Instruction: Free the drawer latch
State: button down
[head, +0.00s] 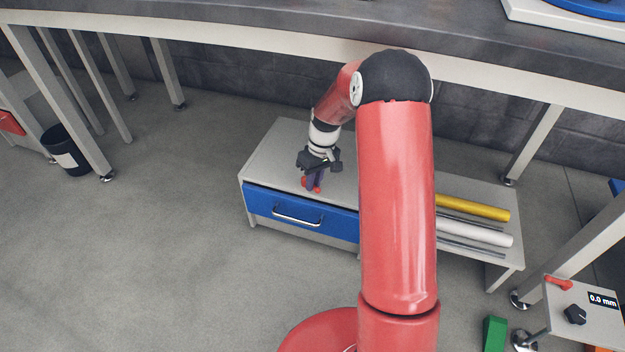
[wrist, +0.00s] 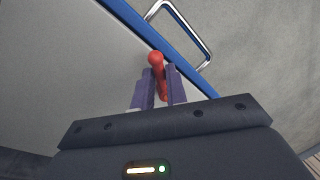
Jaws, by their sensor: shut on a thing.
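The drawer latch is a small red lever with a rounded knob (wrist: 156,60) on the grey cabinet top, close to the drawer's front edge. My gripper (wrist: 160,80) is shut on the red lever, with a purple finger on each side of it. In the head view my gripper (head: 313,184) reaches down to the cabinet top, and red shows at its fingertips. The blue drawer (head: 285,208) has a silver handle (head: 297,217) and lies just in front of the latch. The lever's base is partly hidden between the fingers.
The grey cabinet (head: 280,150) stands under a long workbench (head: 240,35). To its right, a low shelf holds a yellow roll (head: 475,208) and a white roll (head: 480,233). A stand with a 0.0 mm display (head: 602,300) is at lower right.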

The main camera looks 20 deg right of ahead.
jog(key=shift+w, duration=0.1)
dwell(0.3)
jog(key=c, duration=1.4)
grip_release()
